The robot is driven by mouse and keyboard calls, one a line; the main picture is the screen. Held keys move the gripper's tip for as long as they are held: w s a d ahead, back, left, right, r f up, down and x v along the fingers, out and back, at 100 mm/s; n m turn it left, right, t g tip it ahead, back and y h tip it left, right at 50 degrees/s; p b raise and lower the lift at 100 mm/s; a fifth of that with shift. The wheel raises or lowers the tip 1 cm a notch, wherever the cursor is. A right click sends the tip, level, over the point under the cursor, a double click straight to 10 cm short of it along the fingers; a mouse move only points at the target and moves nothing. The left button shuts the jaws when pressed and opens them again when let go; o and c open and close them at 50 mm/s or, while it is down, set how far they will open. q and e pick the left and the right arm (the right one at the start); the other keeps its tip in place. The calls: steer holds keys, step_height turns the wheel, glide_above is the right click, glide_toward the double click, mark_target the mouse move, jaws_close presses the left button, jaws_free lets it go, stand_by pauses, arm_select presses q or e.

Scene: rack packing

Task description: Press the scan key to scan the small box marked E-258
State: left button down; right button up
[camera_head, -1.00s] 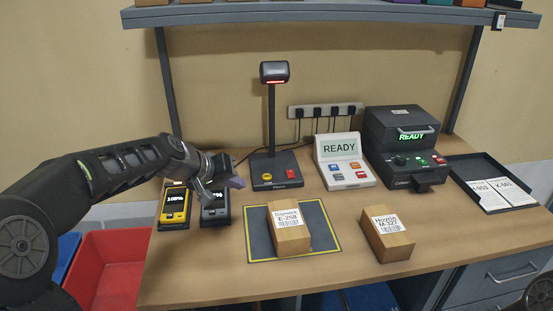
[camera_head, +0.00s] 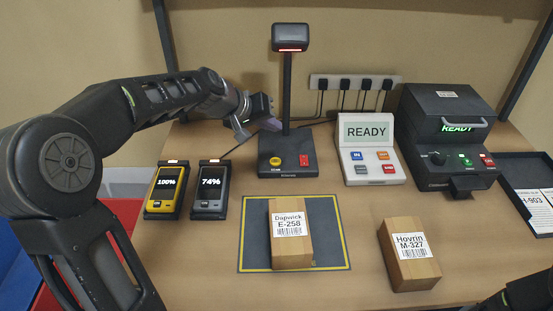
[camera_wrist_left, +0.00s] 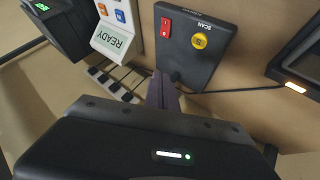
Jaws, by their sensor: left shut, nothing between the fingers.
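The small box marked E-258 (camera_head: 291,248) lies label up on the dark mat with a yellow border (camera_head: 255,262). The scanner stand (camera_head: 287,90) rises behind it, its head glowing red. On its base are the round yellow scan key (camera_head: 276,161) and a red switch (camera_head: 304,160). In the left wrist view the yellow key (camera_wrist_left: 200,41) sits beside the word SCAN. My left gripper (camera_head: 268,123) is shut and empty, raised beside the stand's post, behind the key. Its closed fingers (camera_wrist_left: 164,92) point toward the base in the wrist view.
A box marked M-327 (camera_head: 409,255) stands right of the mat. A READY display with buttons (camera_head: 368,150) and a dark printer-like machine (camera_head: 448,140) stand right of the scanner. A yellow handheld (camera_head: 165,191) and a grey one (camera_head: 210,190) lie left.

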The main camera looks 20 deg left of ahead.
arm_select(q)
steer(key=shift+f, duration=0.15)
steer(key=b, duration=0.6)
glide_above(273, 163)
step_height(273, 163, down, 7)
steer(key=shift+f, duration=0.2)
steer(key=shift+a+f+b, duration=0.1)
steer(key=shift+f+b, duration=0.35)
steer(key=shift+f, duration=0.15)
steer(key=shift+f, duration=0.1)
stand_by(1.0)
steer(key=shift+f+b, duration=0.3)
steer(key=shift+b, duration=0.25)
steer(key=shift+f+b, duration=0.4)
steer(key=shift+b, duration=0.05)
stand_by(0.5)
steer(key=shift+r, duration=0.1)
steer(key=shift+r+p, duration=0.55)
steer(key=shift+r, duration=0.2)
